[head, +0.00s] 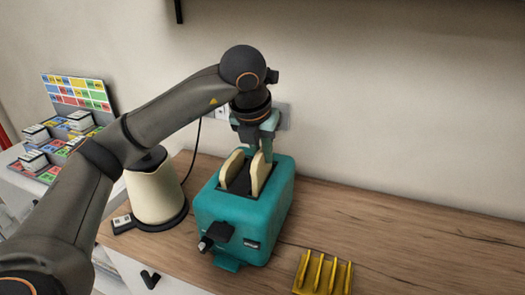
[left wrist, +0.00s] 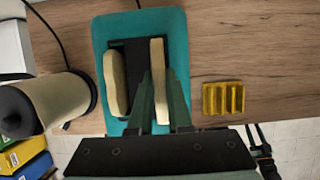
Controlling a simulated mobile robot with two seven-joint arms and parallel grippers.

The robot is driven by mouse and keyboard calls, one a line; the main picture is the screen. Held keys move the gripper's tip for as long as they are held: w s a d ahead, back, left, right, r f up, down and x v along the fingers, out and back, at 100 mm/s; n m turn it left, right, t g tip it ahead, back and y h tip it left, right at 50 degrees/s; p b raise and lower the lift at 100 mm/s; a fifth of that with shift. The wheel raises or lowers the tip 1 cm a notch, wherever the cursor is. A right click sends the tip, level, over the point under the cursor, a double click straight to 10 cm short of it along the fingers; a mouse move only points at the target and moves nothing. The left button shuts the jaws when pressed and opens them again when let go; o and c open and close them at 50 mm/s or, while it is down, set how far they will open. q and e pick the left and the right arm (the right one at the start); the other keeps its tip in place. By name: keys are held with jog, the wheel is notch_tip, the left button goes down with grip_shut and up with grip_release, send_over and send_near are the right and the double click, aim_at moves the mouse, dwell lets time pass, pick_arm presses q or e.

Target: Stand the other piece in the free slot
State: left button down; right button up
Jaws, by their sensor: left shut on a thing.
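The teal toaster (head: 225,213) stands on the wooden worktop, with two slots in its dark top. One bread slice (head: 231,166) stands upright in the left slot, its top showing; it also shows in the left wrist view (left wrist: 115,82). The other bread slice (head: 259,174) is upright at the right slot, its lower part hidden by the toaster; it also shows in the left wrist view (left wrist: 158,55). My left gripper (head: 264,149) is over the toaster, shut on this right slice from above at its far end.
A cream kettle (head: 152,190) stands close to the toaster's left. A yellow toast rack (head: 322,274) stands empty at the front right. The worktop (head: 420,235) right of the toaster is clear. A wall rises behind.

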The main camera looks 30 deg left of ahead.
aim_at(262, 166)
pick_arm(q)
jog(key=shift+f+b, duration=1.4)
jog(key=shift+f, duration=0.35)
jog(key=c, duration=0.8)
grip_release()
jog(key=shift+r+p, duration=2.75)
jog(key=shift+r, duration=0.8)
